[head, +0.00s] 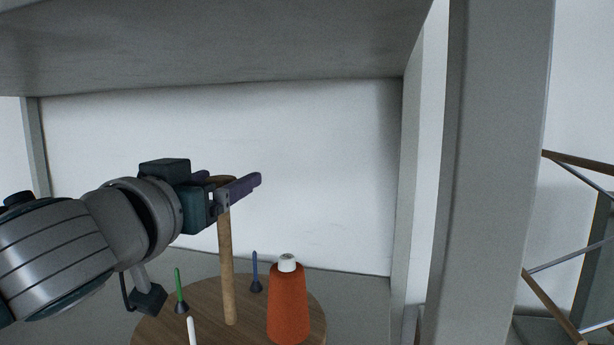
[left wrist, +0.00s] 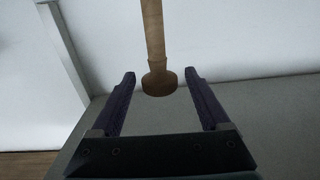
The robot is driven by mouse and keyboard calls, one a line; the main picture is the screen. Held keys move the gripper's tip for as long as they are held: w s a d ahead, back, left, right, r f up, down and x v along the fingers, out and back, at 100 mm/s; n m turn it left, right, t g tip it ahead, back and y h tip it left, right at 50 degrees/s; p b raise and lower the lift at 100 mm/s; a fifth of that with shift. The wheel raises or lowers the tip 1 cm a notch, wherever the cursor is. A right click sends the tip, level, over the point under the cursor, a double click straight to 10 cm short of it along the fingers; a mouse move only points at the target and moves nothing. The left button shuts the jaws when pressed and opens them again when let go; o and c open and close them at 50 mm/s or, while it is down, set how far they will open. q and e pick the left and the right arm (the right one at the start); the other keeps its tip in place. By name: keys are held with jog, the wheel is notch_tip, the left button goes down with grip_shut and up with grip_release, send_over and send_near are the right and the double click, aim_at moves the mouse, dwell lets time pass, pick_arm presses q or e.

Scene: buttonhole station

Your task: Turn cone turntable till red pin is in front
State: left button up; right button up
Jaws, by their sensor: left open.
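The cone turntable (head: 203,304) is a round wooden disc low in the head view, cut off by the bottom edge. An upright wooden post (head: 228,275) rises from it. Around the post stand a green pin (head: 179,287), a blue pin (head: 255,270), a white pin (head: 193,332) and an orange-red thread cone (head: 288,305) with a white top. No red pin shows. My left gripper (head: 242,184) is open at the post's top. In the left wrist view the post's round knob (left wrist: 160,83) lies between the open fingers, apart from both. My right gripper is out of view.
A grey shelf (head: 210,45) spans above the turntable. A thick grey upright (head: 495,180) stands to the right. A white wall (head: 320,170) is behind. A railing with wooden bars (head: 575,162) shows at far right.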

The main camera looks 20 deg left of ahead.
pick_arm(q)
grip_shut()
dwell(0.7)
dwell(0.8)
